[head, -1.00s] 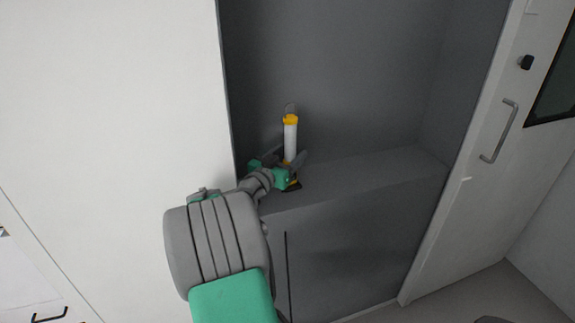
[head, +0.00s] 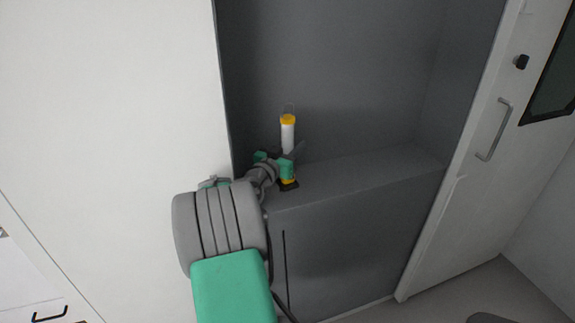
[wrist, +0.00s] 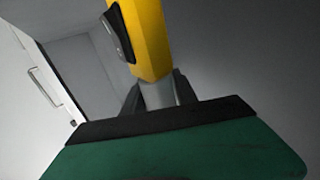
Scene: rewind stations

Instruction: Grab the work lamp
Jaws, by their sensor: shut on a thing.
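The work lamp (head: 288,135) stands upright in the grey recess, with a yellow cap, a white tube and a yellow-and-black lower part near the shelf. My gripper (head: 290,158) is shut on the lamp's lower part, its fingers on either side of it. In the wrist view the lamp's yellow body (wrist: 150,40) with a black switch piece rises past the gripper (wrist: 160,95), whose dark fingers show beside a grey section of the lamp. I cannot tell whether the lamp's base touches the shelf.
The grey shelf (head: 365,175) is bare to the right of the lamp. A white panel (head: 110,110) borders the recess on the left. A white door with a handle (head: 495,130) stands on the right.

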